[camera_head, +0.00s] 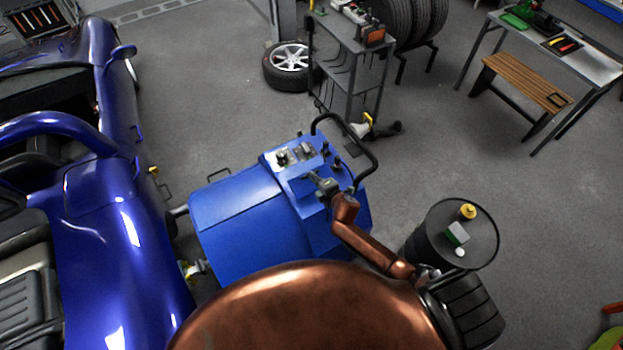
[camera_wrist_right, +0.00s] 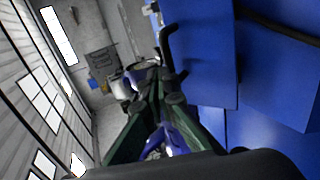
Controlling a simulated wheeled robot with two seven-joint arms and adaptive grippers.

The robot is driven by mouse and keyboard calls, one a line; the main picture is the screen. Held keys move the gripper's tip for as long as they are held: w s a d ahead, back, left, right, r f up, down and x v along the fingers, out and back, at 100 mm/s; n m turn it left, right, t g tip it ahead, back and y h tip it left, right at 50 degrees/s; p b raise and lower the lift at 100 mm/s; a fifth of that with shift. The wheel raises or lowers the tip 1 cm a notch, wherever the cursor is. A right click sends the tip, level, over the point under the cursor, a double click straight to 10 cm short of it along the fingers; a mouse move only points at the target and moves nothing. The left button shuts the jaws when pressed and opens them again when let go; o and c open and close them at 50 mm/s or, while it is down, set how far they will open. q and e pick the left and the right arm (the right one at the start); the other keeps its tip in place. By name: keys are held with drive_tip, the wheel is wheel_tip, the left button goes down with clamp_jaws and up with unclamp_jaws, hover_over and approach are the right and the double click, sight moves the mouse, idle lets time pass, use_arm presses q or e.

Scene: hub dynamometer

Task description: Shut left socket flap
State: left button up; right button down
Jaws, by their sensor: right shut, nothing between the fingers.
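The blue hub dynamometer (camera_head: 240,210) stands mid-view beside the blue car. Its sloped top panel (camera_head: 296,172) carries small dark and grey fittings; I cannot make out which is the left socket flap, or whether it is open. My right gripper (camera_head: 322,184) is over the panel, shut and empty. I cannot tell whether it touches the panel. In the right wrist view, its dark green fingers (camera_wrist_right: 157,97) point away from the camera, with the blue body of the dynamometer (camera_wrist_right: 275,75) on the right. My left gripper is not in view.
A black tubular handle (camera_head: 372,150) rises behind the panel, close to the right gripper. A black drum (camera_head: 425,245) with small items on top stands at the right. The blue car (camera_head: 100,230) is at the left. Open floor lies behind the dynamometer.

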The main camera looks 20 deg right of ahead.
drive_tip(key=b+x, duration=0.1)
drive_tip(key=x, duration=0.2)
drive_tip(key=shift+w, duration=0.15)
drive_tip(key=shift+b+x, duration=1.1)
drive_tip(key=shift+x, duration=0.25)
drive_tip(key=shift+f, duration=0.15)
drive_tip(key=shift+r+p, duration=0.45)
drive_tip(key=r+p, duration=0.3)
drive_tip(key=shift+s+r, duration=0.25)
drive_tip(key=shift+s, duration=0.15)
wheel_tip(320, 180, up, 9)
drive_tip(key=s+p, duration=0.1)
drive_tip(key=s, duration=0.1)
drive_tip(key=shift+d+r, duration=0.15)
